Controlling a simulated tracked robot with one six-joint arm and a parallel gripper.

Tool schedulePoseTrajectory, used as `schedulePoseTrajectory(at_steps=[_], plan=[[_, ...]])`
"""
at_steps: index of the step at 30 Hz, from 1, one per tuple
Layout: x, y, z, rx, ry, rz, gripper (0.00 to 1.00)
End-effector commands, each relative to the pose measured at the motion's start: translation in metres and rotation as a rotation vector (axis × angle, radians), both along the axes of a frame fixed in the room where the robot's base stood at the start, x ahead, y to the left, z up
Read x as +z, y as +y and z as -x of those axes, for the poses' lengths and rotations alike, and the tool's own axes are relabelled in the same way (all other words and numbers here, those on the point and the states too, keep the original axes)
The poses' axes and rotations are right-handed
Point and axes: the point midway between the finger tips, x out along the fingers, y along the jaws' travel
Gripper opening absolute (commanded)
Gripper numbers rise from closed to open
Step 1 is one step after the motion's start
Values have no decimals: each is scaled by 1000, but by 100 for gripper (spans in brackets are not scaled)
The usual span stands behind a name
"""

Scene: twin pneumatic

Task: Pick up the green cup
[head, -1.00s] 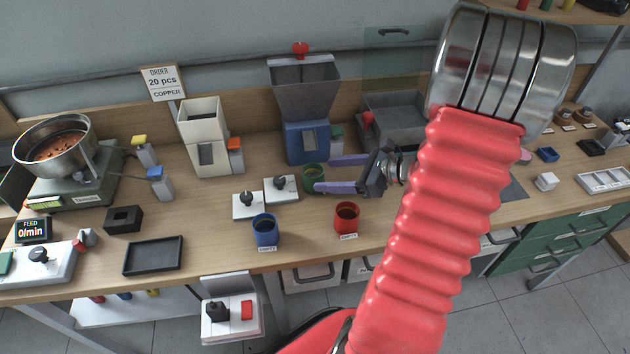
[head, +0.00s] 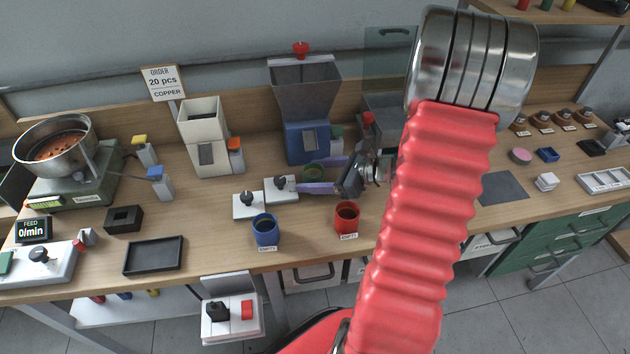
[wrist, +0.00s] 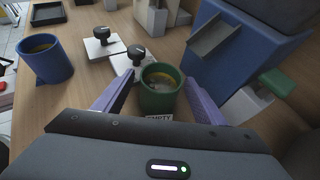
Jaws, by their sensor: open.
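The green cup (wrist: 160,92) stands upright on the table in the wrist view, between the two purple fingers of my gripper (wrist: 158,97). The fingers are open, one on each side of the cup, with a small gap showing at the right. A yellowish band and something dark show inside the cup, and a label reading EMPTY is partly hidden at its base. In the head view the green cup (head: 313,173) shows just in front of the blue hopper machine, partly covered by my gripper (head: 322,174).
A blue cup (head: 265,230) and a red cup (head: 346,217) stand near the front edge. Two white knob plates (head: 281,189) (head: 248,205) lie left of the green cup. The blue hopper machine (head: 306,143) stands close behind it.

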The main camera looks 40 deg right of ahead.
Motion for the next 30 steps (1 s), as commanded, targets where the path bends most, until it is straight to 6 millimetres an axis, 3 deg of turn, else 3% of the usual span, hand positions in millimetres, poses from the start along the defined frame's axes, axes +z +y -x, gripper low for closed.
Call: schedulePoseTrajectory(at_steps=[14, 30], plan=[[0, 0, 0, -1, 0, 0, 64], [0, -1, 0, -1, 0, 0, 27]])
